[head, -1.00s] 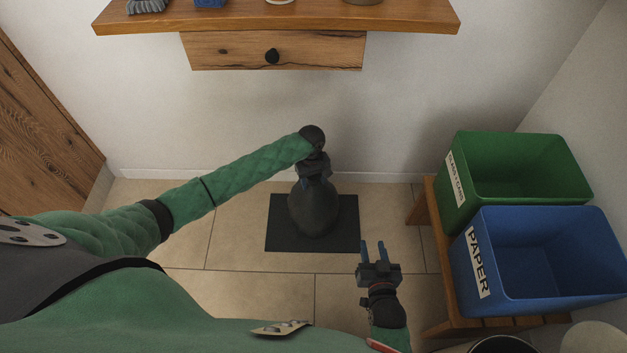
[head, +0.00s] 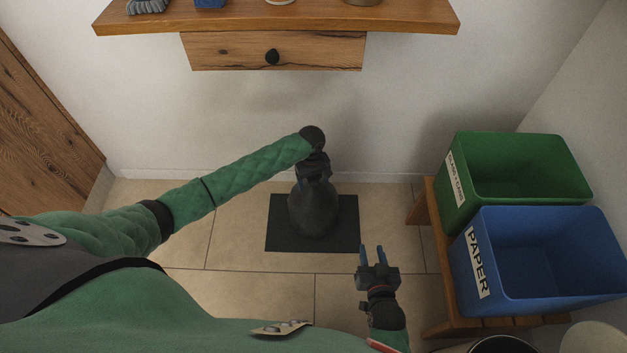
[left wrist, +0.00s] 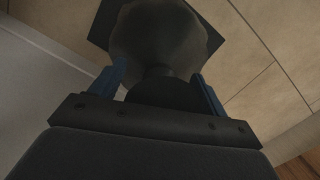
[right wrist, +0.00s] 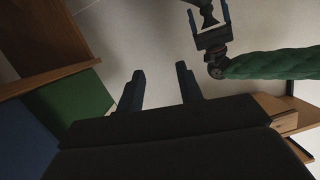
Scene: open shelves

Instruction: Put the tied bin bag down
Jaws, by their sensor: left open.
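The dark tied bin bag (head: 314,212) stands upright on a black mat (head: 346,240) on the floor, its narrow neck at the top. My left gripper (head: 314,182) is above the bag at its neck. In the left wrist view its blue fingers are spread apart, one on each side of the neck (left wrist: 158,72), with the bag's round body (left wrist: 160,35) beyond. The right wrist view also shows the left gripper (right wrist: 208,18) with its fingers apart around the dark neck. My right gripper (head: 372,250) is open and empty, to the right of the mat.
A green bin (head: 462,207) and a blue paper bin (head: 535,303) stand on a wooden bench (head: 433,215) at the right. A wooden shelf (head: 300,18) with a drawer (head: 225,52) hangs above the bag. Tiled floor left of the mat is clear.

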